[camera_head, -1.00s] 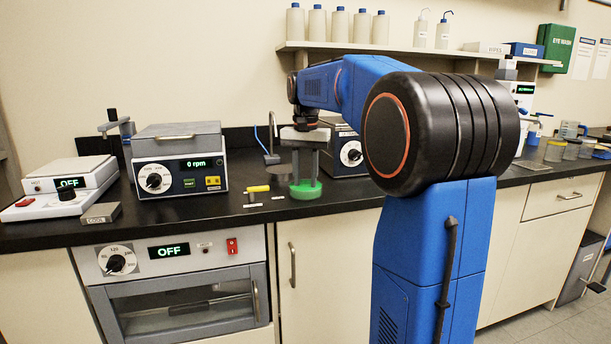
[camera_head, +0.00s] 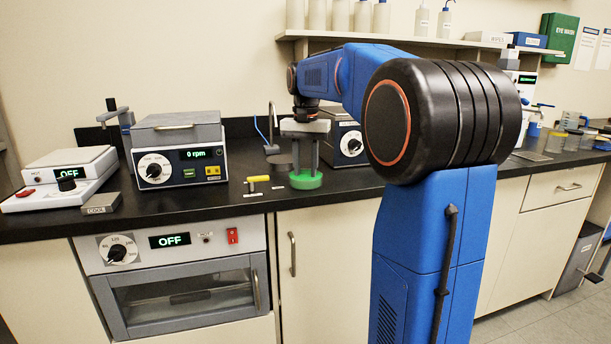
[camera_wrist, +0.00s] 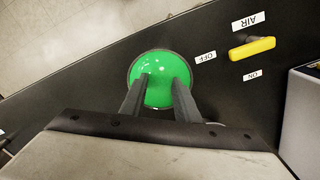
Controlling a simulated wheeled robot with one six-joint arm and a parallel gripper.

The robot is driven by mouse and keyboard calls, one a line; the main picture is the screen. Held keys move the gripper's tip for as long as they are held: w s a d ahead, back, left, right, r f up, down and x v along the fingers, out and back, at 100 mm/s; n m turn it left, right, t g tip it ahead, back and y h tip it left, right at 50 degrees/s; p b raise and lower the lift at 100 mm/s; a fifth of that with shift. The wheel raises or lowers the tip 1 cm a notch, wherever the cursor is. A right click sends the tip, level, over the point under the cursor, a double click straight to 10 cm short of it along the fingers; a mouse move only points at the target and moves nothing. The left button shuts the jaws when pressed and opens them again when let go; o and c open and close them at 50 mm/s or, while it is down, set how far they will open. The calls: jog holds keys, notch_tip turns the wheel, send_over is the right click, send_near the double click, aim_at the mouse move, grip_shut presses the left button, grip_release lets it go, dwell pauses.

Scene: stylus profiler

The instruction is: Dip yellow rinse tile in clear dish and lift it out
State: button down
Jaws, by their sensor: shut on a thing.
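My gripper (camera_head: 305,170) points down over the black counter, its two grey fingers on a glossy green round piece (camera_head: 306,181). In the wrist view the fingertips (camera_wrist: 161,76) lie inside the green piece's outline (camera_wrist: 153,62), with a grey rim around it. I cannot make out a yellow tile or a clear dish near the gripper.
A yellow lever (camera_wrist: 252,48) labelled AIR, with ON and OFF marks, is beside the green piece. The 0 rpm box (camera_head: 180,155) stands left and another dial box (camera_head: 345,145) behind right. A dark round item (camera_head: 280,163) and thin tap are close behind. The counter's front edge is near.

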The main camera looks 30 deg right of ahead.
jog(key=shift+r, duration=0.15)
jog(key=shift+r, duration=3.65)
